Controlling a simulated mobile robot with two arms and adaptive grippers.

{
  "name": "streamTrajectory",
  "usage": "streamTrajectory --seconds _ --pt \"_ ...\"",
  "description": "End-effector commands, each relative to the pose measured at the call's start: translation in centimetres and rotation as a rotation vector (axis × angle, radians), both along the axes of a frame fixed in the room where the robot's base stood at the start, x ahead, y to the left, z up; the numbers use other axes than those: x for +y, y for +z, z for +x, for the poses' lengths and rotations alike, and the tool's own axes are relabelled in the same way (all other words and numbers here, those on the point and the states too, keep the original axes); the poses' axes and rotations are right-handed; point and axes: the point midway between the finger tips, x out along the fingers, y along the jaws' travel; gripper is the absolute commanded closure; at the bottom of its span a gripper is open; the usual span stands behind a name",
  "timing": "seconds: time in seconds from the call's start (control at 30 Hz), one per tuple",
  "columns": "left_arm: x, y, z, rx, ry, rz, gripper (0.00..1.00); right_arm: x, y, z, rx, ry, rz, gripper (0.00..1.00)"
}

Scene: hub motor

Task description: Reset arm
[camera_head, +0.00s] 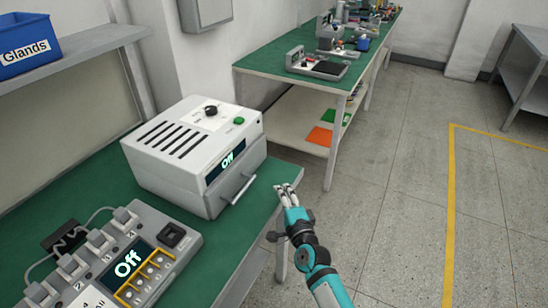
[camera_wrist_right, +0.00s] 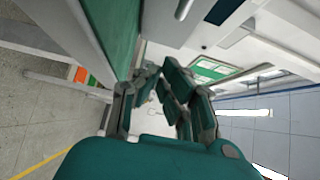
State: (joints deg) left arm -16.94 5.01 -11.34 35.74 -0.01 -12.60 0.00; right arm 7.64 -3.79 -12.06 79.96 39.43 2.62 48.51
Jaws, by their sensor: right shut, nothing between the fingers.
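My right gripper (camera_head: 287,192) is at the right edge of the green bench, just right of the white machine, with its arm coming in from below. It is shut and empty. In the right wrist view the fingers (camera_wrist_right: 160,95) show above the teal gripper body, with nothing held between them. My left gripper is not in the head view.
A control unit (camera_head: 120,262) with an "Off" display and plugged cables sits at the front left of the green bench (camera_head: 95,180). A blue "Glands" bin (camera_head: 28,45) is on a shelf. A second bench (camera_head: 270,62) stands behind. The floor on the right is clear.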

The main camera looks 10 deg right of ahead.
Motion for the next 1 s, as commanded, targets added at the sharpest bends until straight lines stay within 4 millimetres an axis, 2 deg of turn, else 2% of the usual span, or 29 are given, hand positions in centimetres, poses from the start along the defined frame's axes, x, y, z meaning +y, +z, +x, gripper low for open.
streamTrajectory --seconds 0.17,0.27,0.37,0.47,0.5,0.6,0.7,0.9,1.0 --pt "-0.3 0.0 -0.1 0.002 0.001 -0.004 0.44 0.1 -0.2 -0.5 0.007 0.013 -0.022 1.00" --pt "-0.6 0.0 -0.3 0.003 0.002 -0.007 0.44 0.5 -1.1 -2.4 0.044 0.073 -0.130 1.00" --pt "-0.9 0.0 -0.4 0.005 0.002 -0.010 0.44 0.8 -2.8 -6.2 0.116 0.188 -0.350 1.00" --pt "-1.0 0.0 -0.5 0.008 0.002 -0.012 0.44 0.2 -5.1 -11.9 0.215 0.337 -0.634 1.00" --pt "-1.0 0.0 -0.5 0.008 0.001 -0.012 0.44 -0.4 -5.8 -14.4 0.259 0.397 -0.750 1.00" --pt "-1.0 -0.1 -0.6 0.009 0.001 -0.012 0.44 -2.4 -7.1 -20.1 0.365 0.535 -0.994 1.00" --pt "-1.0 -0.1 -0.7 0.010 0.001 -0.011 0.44 -4.4 -7.6 -24.3 0.450 0.635 -1.154 1.00" --pt "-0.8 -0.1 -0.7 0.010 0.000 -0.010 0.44 -7.5 -7.3 -30.4 0.578 0.776 -1.347 1.00" --pt "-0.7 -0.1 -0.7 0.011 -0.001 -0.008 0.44 -8.8 -6.9 -32.7 0.631 0.831 -1.412 1.00"
